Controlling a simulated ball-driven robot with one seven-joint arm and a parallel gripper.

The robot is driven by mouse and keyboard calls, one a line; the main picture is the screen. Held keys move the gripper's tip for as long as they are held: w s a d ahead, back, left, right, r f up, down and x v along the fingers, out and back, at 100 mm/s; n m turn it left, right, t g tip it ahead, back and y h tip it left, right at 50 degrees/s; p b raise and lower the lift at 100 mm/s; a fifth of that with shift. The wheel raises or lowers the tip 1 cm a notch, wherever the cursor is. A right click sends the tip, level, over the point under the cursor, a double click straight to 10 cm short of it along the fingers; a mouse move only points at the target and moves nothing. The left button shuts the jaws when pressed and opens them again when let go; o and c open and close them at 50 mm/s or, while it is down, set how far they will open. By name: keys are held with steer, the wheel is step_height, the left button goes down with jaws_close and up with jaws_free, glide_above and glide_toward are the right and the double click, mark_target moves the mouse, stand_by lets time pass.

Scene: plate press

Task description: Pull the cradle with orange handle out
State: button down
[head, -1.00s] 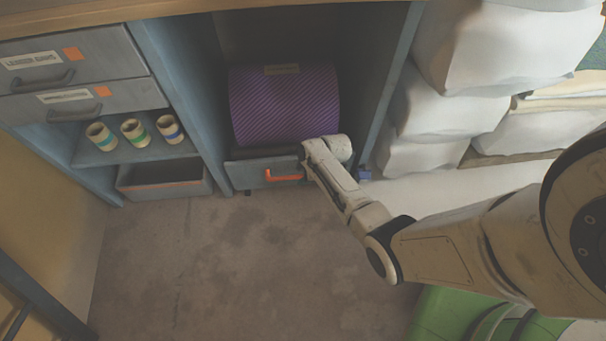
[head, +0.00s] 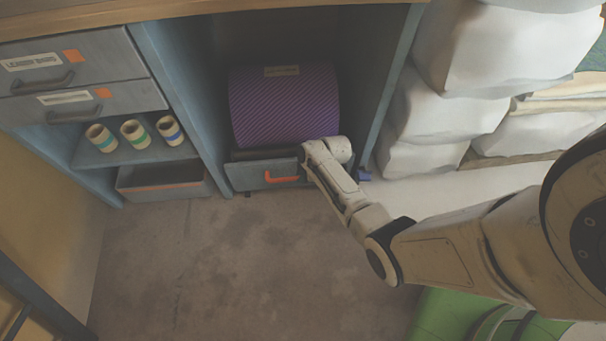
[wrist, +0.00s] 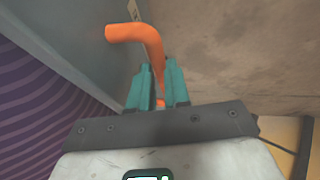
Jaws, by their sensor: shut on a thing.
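The cradle (head: 250,173) is a grey-blue drawer-like front low in the middle bay of the cabinet, with a purple striped roll (head: 285,105) resting above it. Its orange handle (head: 282,177) is on the front face. In the wrist view the orange handle (wrist: 140,34) curves down between the teal fingers of my gripper (wrist: 160,85). The fingers are shut on the handle, near one end of it. In the head view my wrist hides the fingers and the right part of the cradle front.
To the left are two labelled drawers (head: 75,85), a shelf with three banded rolls (head: 135,135) and an open bin (head: 165,180). White wrapped bundles (head: 440,100) are stacked to the right. The floor (head: 220,260) in front of the cradle is clear. Something green lies at lower right (head: 450,315).

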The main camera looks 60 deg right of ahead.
steer(key=s+a+p, duration=0.5)
steer(key=s+a, duration=0.4)
steer(key=a, duration=0.2)
steer(key=s+a+p, duration=0.5)
steer(key=s+a, duration=0.4)
steer(key=a, duration=0.3)
steer(key=c, duration=1.1)
jaws_free()
steer(key=shift+w, duration=0.1)
steer(key=shift+r+p, duration=0.1)
steer(key=shift+p, duration=0.2)
steer(key=p+v, duration=0.4)
steer(key=v, duration=0.6)
steer(key=shift+s+r+p, duration=0.2)
steer(key=shift+r+p, duration=0.05)
steer(key=shift+p, duration=0.15)
